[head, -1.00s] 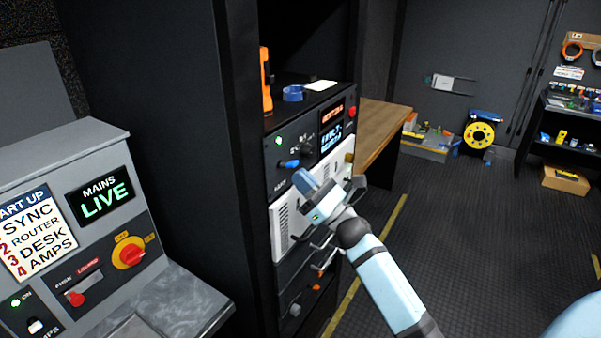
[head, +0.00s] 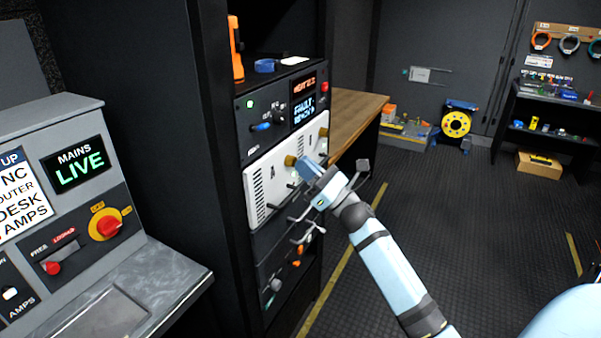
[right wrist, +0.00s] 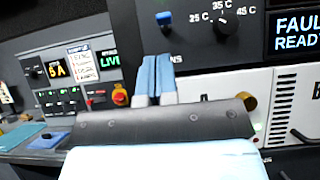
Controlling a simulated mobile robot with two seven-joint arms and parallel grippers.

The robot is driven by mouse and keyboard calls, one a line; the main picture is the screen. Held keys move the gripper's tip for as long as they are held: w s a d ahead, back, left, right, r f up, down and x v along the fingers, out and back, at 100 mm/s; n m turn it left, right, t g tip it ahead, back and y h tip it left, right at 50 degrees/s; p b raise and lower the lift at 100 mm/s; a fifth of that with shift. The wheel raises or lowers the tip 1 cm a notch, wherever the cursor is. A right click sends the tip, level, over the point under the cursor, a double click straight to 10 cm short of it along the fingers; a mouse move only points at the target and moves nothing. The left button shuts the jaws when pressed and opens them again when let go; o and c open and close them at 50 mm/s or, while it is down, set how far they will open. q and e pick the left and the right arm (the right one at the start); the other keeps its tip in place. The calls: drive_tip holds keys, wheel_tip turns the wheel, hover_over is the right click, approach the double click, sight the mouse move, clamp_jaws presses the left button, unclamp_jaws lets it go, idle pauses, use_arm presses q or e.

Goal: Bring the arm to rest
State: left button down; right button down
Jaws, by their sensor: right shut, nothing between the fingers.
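My right arm comes in from the lower right of the head view. Its gripper (head: 305,167) is in front of the rack's white module (head: 262,186), near the brass-coloured knobs. The right wrist view shows the two blue fingers (right wrist: 155,80) shut together and empty. Behind them are the rack's dark control panel with a blue switch (right wrist: 164,20), a temperature dial (right wrist: 222,22) and a lit screen (right wrist: 297,32) reading "FAULT READY". I cannot tell how far the fingertips are from the rack face. My left gripper is not in view.
A grey console (head: 60,180) with a red-and-yellow rotary switch (head: 108,225) stands at left. Metal handles (head: 300,230) stick out of the rack below my gripper. A wooden bench (head: 350,115) is behind the rack. The dark floor (head: 440,210) at right is largely open.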

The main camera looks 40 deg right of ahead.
drive_tip(key=shift+s+d+f, duration=0.15)
drive_tip(key=shift+s, duration=0.15)
drive_tip(key=shift+w, duration=0.1)
idle(0.3)
drive_tip(key=s+a+f+m+g+h+p, duration=0.3)
drive_tip(key=s+a+f+m+h, duration=0.15)
drive_tip(key=f+m, duration=0.65)
drive_tip(key=s+a+f+m+g+h+p, duration=0.3)
drive_tip(key=s+a+f+m, duration=0.4)
drive_tip(key=m, duration=0.8)
drive_tip(key=s+a+f+m+g+p, duration=0.1)
drive_tip(key=s+a+f+m+g, duration=0.2)
drive_tip(key=s+a+f+m, duration=0.2)
drive_tip(key=s+a+f+m+g+p, duration=0.2)
drive_tip(key=s+a+f+m, duration=0.3)
drive_tip(key=s, duration=0.4)
drive_tip(key=shift+f+m+g, duration=0.35)
drive_tip(key=shift+m+g, duration=0.15)
drive_tip(key=shift+m, duration=0.4)
drive_tip(key=shift+a+y, duration=0.1)
drive_tip(key=shift+y, duration=0.15)
